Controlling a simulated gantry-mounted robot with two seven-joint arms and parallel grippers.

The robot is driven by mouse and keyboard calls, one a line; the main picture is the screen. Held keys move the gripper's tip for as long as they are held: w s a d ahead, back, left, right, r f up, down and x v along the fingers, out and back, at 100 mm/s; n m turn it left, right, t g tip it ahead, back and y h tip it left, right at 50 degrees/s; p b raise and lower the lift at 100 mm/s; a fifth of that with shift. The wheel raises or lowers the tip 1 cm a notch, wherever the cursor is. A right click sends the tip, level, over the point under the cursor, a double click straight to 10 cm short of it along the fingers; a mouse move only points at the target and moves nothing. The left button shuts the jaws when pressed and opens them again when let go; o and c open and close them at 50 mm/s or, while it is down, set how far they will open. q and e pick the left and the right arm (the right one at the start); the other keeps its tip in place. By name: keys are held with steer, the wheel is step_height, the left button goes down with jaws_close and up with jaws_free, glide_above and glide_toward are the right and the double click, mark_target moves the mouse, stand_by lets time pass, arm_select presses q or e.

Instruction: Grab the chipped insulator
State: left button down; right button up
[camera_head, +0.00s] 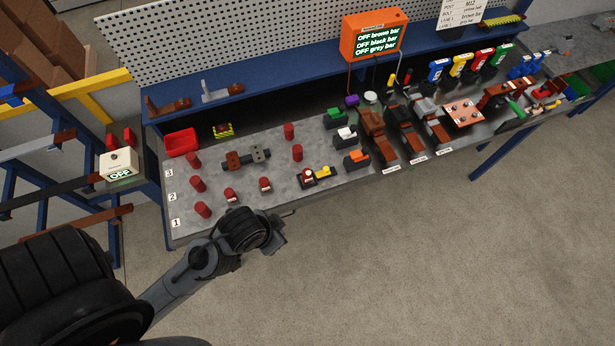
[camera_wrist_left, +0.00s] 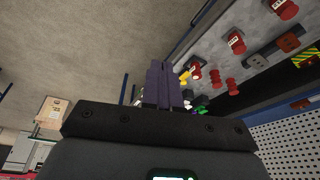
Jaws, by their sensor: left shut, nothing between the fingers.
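Several red cylindrical insulators stand on the grey bench top (camera_head: 228,178) in the head view, including one at the front left (camera_head: 203,210), one above it (camera_head: 197,184) and one near the middle (camera_head: 265,184). I cannot tell which one is chipped. In the left wrist view, red insulators show at the upper right (camera_wrist_left: 236,42) and nearer the middle (camera_wrist_left: 232,86). My left gripper (camera_wrist_left: 165,82) is shut and empty, its dark fingers together. In the head view, my left arm's end is off the bench's front edge, apart from the insulators. My right gripper is not in view.
A red bin (camera_head: 181,142) sits at the bench's back left. A brown and grey bar piece (camera_head: 247,158) lies among the insulators. Tools and dark bars (camera_head: 378,135) crowd the right side. An orange display box (camera_head: 374,36) stands on the shelf. The floor in front is clear.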

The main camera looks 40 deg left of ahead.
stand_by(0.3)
arm_select(q)
steer(key=c, duration=1.7)
jaws_free()
steer(key=o, duration=1.1)
